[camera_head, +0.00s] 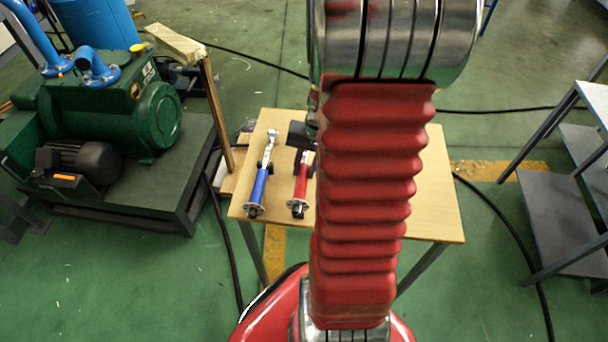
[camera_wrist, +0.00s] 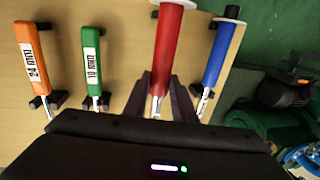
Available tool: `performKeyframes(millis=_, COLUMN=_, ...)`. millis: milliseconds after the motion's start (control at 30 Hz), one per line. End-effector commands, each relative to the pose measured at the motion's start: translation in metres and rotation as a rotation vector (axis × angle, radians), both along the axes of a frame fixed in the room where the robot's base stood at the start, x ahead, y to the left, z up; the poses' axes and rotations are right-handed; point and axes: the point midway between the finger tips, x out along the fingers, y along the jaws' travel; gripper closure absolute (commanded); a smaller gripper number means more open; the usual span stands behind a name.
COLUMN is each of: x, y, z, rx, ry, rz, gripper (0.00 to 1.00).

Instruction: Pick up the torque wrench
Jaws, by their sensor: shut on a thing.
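A red-handled wrench (camera_head: 300,184) lies at the left part of the wooden table, partly hidden by my arm. In the wrist view its red handle (camera_wrist: 168,45) runs down between the fingers of my gripper (camera_wrist: 171,98). My gripper is shut on this wrench near where the handle meets the metal shaft. A blue-handled wrench (camera_head: 259,186) with a metal ratchet head lies to its left on black supports. It also shows in the wrist view (camera_wrist: 219,55), just right of the red one. The red wrench's head is hidden in the wrist view by the gripper body.
A green-handled tool marked 10 mm (camera_wrist: 93,65) and an orange-handled tool marked 24 mm (camera_wrist: 33,58) lie on the same table (camera_head: 437,215). A green pump (camera_head: 125,110) stands left. A dark shelf rack (camera_head: 565,215) stands right. Black hoses cross the floor.

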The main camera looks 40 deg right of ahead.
Motion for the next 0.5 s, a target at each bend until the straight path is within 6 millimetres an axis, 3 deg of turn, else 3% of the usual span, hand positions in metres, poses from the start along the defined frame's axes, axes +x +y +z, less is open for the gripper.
performKeyframes(millis=200, x=0.001, y=-0.001, z=0.034, rx=-0.004, ry=-0.005, rz=0.001, gripper=1.0)
performKeyframes(millis=500, x=0.001, y=-0.001, z=0.056, rx=-0.002, ry=-0.003, rz=0.0, gripper=1.0)
